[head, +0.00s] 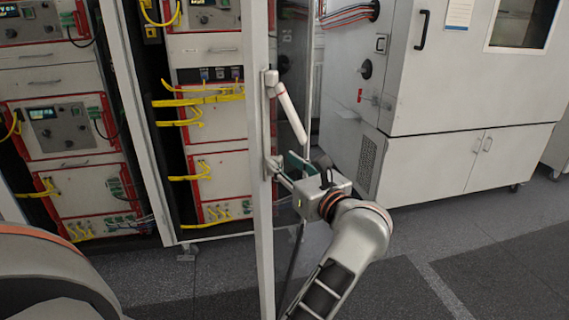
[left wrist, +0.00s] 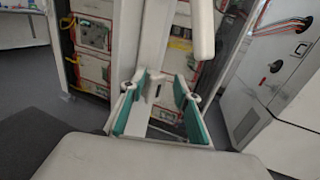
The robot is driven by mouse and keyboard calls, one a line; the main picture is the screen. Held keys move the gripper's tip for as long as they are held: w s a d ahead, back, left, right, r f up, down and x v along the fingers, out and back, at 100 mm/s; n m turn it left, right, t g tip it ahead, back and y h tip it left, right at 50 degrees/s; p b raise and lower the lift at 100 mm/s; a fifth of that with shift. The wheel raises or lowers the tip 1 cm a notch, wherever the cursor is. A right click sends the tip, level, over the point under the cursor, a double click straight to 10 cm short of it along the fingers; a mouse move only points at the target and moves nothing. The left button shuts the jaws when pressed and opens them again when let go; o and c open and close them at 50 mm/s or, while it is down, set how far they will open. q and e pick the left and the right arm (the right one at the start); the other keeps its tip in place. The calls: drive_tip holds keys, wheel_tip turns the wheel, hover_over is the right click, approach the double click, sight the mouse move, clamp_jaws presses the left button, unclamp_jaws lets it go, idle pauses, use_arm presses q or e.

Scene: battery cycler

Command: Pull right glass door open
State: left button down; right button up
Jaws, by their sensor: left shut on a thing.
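The right glass door shows in the head view as a pale upright frame (head: 257,150) seen nearly edge-on, with dark glass to its right. It stands out from the rack front, at an angle to it. A white lever handle (head: 291,112) on the frame is tilted out from it at its lower end. My left gripper (head: 281,172) is at the handle's lower mount, shut on the handle part there. In the left wrist view, the green-padded fingers (left wrist: 160,98) sit either side of a pale piece on the frame, and the lever (left wrist: 202,30) rises above them. My right gripper is not in view.
Rack units with red-edged panels (head: 72,128) and yellow cables (head: 200,98) stand behind the door. A large white chamber cabinet (head: 430,150) stands at the right, close behind the door. The grey floor (head: 470,260) at the lower right is clear.

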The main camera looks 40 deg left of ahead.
use_arm(q)
drive_tip(key=shift+w+r, duration=0.2)
drive_tip(key=shift+w, duration=0.15)
drive_tip(key=c, duration=1.9)
unclamp_jaws()
drive_tip(key=shift+o, duration=1.1)
drive_tip(key=shift+w+a+f, duration=0.15)
drive_tip(key=shift+w+f, duration=0.2)
drive_tip(key=shift+w, duration=0.2)
drive_tip(key=shift+s, duration=0.2)
drive_tip(key=shift+c, duration=0.2)
drive_tip(key=shift+s+f, duration=0.1)
